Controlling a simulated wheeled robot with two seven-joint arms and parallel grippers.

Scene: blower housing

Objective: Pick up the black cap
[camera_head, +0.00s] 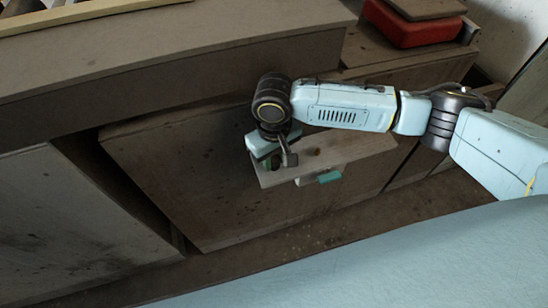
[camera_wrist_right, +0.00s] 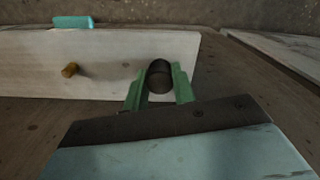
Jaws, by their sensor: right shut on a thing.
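The black cap (camera_wrist_right: 160,76) is a dark, rounded cylinder in the right wrist view. It sits between the two green fingers of my right gripper (camera_wrist_right: 159,88), which are shut on it. In the head view my right gripper (camera_head: 276,161) is at the left end of a pale wooden block (camera_head: 352,150), and the cap is hard to make out there. The cap overlaps the block's edge in the wrist view; I cannot tell whether it touches the block. My left gripper is not in view.
A small brass-coloured peg (camera_wrist_right: 70,70) stands out from the pale block. A teal piece (camera_head: 330,176) is at the block's edge. A red box (camera_head: 415,25) is at the upper right. Dark wooden panels and a beam surround the work area.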

